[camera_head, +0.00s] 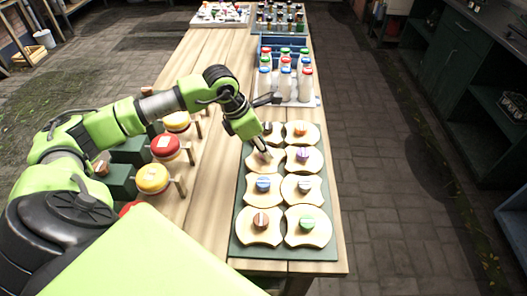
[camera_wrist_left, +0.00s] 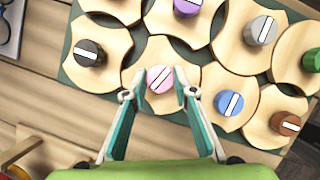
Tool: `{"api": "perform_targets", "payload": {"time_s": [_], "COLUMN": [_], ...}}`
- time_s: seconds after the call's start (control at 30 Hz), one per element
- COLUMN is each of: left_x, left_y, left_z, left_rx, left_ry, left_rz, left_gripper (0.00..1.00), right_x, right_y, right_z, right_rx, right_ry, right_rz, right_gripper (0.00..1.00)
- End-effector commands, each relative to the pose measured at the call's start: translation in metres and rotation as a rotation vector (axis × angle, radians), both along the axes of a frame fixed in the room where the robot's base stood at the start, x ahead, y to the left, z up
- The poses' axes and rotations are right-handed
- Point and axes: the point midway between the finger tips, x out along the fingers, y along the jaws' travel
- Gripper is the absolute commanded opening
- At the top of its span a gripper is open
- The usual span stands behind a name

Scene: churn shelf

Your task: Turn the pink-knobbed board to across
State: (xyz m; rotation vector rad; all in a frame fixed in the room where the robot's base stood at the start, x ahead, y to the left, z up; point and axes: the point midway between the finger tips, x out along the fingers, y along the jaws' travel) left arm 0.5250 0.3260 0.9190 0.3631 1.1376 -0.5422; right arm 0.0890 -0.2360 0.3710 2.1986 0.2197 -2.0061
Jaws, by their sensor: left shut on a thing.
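The pink-knobbed board (camera_wrist_left: 137,72) is a pale wooden disc with scooped sides. Its pink knob (camera_wrist_left: 159,79) has a white stripe that runs diagonally in the left wrist view. In the head view the board (camera_head: 256,166) is second from the far end in the left column on the green tray (camera_head: 242,247). My left gripper (camera_wrist_left: 158,86) is shut on the pink knob, with a finger on each side. In the head view the gripper (camera_head: 263,149) partly hides the knob. My right gripper is not in view.
Several similar boards surround it closely, with blue (camera_head: 263,184), purple (camera_head: 303,155), green (camera_head: 307,223) and other knobs. Bottles (camera_head: 285,80) stand beyond the tray. Red- and yellow-topped items (camera_head: 165,147) stand at the left. The stone floor at right is clear.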

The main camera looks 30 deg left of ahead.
Motion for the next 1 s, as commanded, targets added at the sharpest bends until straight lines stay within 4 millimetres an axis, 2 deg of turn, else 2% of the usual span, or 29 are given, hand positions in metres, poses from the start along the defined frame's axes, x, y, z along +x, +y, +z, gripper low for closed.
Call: {"api": "perform_targets", "payload": {"time_s": [0.1, 0.5, 1.0], "left_x": [0.0, 0.0, -0.001], "left_y": [0.0, -0.002, -0.001], "left_z": [-0.003, -0.001, 0.0], "left_rx": [0.002, -0.001, -0.001], "left_ry": [-0.003, -0.001, 0.001], "left_rz": [0.097, 0.336, 0.399], "left_gripper": [0.04, 0.04, 0.04], "right_x": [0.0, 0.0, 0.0], "right_y": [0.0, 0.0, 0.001], "right_z": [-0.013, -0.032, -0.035], "right_rx": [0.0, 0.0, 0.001], "right_ry": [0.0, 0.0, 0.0], "right_rz": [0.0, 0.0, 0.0], "right_gripper": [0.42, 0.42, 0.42]}}
